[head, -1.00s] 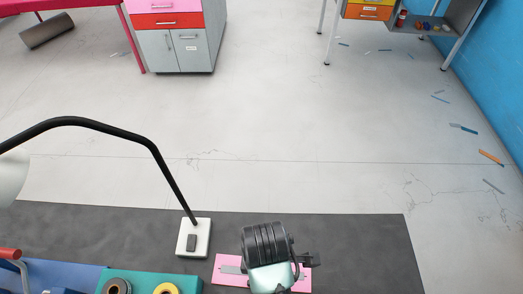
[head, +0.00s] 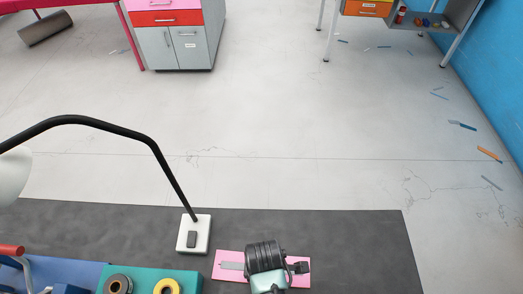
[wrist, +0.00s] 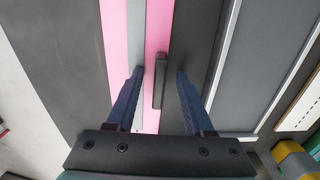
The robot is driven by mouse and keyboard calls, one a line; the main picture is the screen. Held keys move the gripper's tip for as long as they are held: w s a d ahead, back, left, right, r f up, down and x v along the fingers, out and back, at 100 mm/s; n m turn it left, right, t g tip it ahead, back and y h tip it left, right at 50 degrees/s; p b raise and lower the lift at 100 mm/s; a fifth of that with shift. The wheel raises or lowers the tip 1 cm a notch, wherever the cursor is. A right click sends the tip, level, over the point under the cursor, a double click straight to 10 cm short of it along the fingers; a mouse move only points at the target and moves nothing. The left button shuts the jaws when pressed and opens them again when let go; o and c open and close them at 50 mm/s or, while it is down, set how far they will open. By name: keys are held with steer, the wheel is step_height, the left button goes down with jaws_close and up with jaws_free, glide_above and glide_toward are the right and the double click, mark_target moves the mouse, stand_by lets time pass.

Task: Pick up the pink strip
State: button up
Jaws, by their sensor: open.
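The pink strip (head: 229,257) lies flat on the dark grey mat at the bottom of the head view, partly hidden by my arm. In the wrist view the pink strip (wrist: 118,40) runs up the picture with a grey band (wrist: 137,45) along its middle. My gripper (wrist: 160,75) is open and empty, with its two dark blue fingers over the strip's right side. The left finger's tip is over the grey band, and the right one's is over the dark surface. A small dark bar (wrist: 161,75) shows between the fingers, at the strip's right edge.
A white lamp base (head: 193,234) with a black arm stands left of the strip. A teal tray (head: 190,284) with a dark ring and a yellow ring (head: 166,287) lies at the lower left. The dark mat (head: 370,250) is clear to the right.

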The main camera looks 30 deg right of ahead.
jaws_close()
steer(key=shift+r, duration=0.1)
stand_by(0.3)
